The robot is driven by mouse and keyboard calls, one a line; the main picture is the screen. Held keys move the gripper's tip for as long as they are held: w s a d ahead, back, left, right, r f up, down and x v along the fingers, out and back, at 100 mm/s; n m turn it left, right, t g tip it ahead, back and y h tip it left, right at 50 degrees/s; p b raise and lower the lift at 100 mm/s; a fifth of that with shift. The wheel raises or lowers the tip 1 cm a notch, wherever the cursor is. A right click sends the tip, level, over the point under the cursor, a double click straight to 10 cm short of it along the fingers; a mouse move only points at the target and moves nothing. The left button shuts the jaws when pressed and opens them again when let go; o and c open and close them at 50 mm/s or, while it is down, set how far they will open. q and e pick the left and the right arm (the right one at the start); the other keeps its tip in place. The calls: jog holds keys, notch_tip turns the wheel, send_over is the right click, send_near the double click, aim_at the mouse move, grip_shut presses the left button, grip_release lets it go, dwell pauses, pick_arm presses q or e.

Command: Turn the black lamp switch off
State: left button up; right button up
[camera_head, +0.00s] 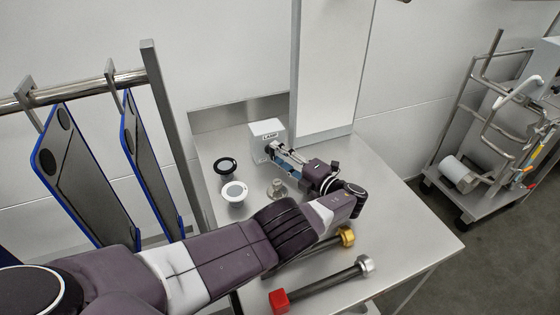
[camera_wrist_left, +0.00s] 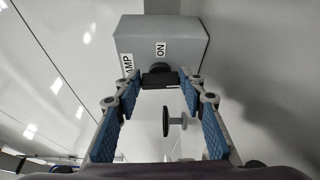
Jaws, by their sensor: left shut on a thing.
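In the left wrist view the box (camera_wrist_left: 165,38) also bears an ON label. The black lamp switch (camera_wrist_left: 158,77) is a dark knob on its front face, below the ON label. My left gripper (camera_head: 276,152) reaches the box's front. Its fingertips (camera_wrist_left: 160,82) are closed on the switch, one at each side. In the head view the fingers partly hide the switch. My right gripper is not in view.
On the steel table (camera_head: 415,235) lie a black-rimmed disc (camera_head: 225,165), a white disc (camera_head: 234,192), a small metal fitting (camera_head: 277,188) and two bolt-like rods, one with a red end (camera_head: 280,300). A white panel (camera_head: 335,70) rises behind. A cart (camera_head: 485,190) stands right.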

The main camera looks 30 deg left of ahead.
pick_arm(q)
jog(key=shift+a+m+b, duration=0.15)
jog(key=shift+m+b, duration=0.2)
jog(key=shift+m, duration=0.05)
jog(key=shift+y, duration=0.3)
jog(key=o, duration=1.2)
jog(key=shift+c, duration=0.2)
